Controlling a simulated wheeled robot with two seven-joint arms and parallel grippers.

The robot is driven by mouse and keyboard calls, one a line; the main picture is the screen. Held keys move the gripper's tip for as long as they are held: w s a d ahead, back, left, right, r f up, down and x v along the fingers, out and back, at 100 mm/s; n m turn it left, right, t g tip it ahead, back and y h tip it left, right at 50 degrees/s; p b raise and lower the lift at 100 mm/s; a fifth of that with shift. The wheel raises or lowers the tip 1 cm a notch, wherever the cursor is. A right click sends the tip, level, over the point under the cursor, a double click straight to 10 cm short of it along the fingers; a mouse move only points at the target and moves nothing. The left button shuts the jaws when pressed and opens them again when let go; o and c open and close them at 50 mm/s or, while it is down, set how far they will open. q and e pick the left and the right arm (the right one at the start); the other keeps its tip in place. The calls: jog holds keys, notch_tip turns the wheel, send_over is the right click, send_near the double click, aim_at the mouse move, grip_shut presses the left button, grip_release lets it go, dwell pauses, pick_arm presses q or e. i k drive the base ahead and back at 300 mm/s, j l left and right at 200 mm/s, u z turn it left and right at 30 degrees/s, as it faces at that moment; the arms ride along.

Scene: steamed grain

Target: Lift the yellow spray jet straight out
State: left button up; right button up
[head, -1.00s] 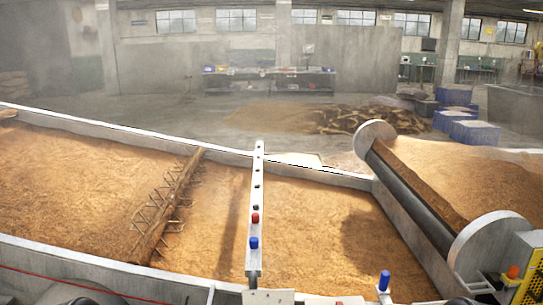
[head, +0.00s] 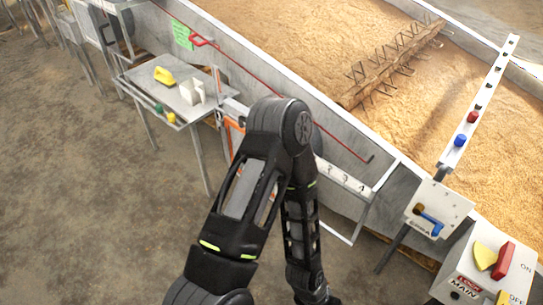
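I cannot tell for certain which yellow thing is the spray jet. A small yellow piece (head: 171,117) sits beside a green one (head: 158,108) at the front edge of a small grey table at the upper left. A larger yellow piece with a handle-like shape (head: 165,76) lies on the tabletop. A black arm of mine rises from the bottom middle, bends at the top and runs down again out of the picture. Neither gripper is in view.
The small table (head: 190,105) also holds a white block-like holder (head: 192,91). A trough of brown grain (head: 300,45) lies behind, with a spiked roller (head: 390,65). A rail (head: 485,95) carries red and blue knobs. A switch box (head: 470,275) stands at the lower right.

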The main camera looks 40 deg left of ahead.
aim_at(171, 118)
jog(key=i+j+u, duration=0.15)
jog(key=u, duration=1.3)
